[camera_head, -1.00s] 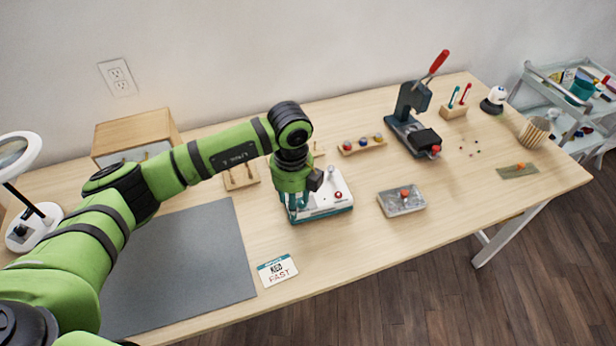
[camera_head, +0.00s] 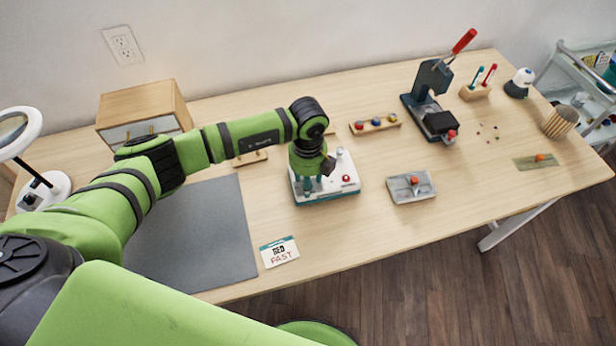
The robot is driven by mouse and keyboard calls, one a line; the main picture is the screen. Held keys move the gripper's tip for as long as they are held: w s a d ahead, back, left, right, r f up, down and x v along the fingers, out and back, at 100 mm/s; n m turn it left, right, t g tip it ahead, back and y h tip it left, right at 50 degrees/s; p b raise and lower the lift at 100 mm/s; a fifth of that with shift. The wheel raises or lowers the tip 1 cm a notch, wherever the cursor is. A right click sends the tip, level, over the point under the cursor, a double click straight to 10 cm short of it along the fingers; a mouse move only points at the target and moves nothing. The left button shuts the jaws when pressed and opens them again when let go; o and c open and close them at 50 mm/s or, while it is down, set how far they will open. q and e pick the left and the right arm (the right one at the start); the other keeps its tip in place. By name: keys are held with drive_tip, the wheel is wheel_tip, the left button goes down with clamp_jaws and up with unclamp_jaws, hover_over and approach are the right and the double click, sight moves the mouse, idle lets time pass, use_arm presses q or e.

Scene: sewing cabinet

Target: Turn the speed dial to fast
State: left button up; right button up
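The white control box with a teal base (camera_head: 328,190) sits mid-table. A red button (camera_head: 346,178) and a small grey knob or lever (camera_head: 340,153) show on its top. My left gripper (camera_head: 307,186) points down over the box's left part. Its fingers are small, dark and blurred against the box, so I cannot tell if they are open or shut. The speed dial is not clearly visible; the gripper and wrist cover that part of the box. A card reading "RED FAST" (camera_head: 280,251) lies in front of the box. My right gripper is not in view.
A grey mat (camera_head: 195,235) lies left of the box and a wooden drawer cabinet (camera_head: 143,108) stands behind it. A grey tray (camera_head: 411,187) lies right of the box. A press with a red handle (camera_head: 430,95) stands further right. Table space between card and tray is clear.

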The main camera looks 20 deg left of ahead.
use_arm(q)
drive_tip(key=c, duration=0.8)
clamp_jaws()
drive_tip(key=m+b, duration=0.3)
drive_tip(key=m, duration=0.1)
drive_tip(key=shift+f, duration=0.15)
drive_tip(key=m+b, duration=0.5)
drive_tip(key=shift+m, duration=0.3)
drive_tip(key=m+b, duration=1.1)
drive_tip(key=m, duration=0.1)
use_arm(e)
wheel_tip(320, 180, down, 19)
use_arm(q)
drive_tip(key=m+b, duration=0.4)
drive_tip(key=m, duration=0.1)
drive_tip(key=m+b, duration=0.2)
drive_tip(key=m, duration=0.2)
drive_tip(key=shift+b, duration=0.3)
drive_tip(key=shift+m+b, duration=0.55)
drive_tip(key=shift+m, duration=0.65)
drive_tip(key=shift+r+m+b, duration=0.2)
drive_tip(key=shift+m+b, duration=0.25)
drive_tip(key=shift+m, duration=0.95)
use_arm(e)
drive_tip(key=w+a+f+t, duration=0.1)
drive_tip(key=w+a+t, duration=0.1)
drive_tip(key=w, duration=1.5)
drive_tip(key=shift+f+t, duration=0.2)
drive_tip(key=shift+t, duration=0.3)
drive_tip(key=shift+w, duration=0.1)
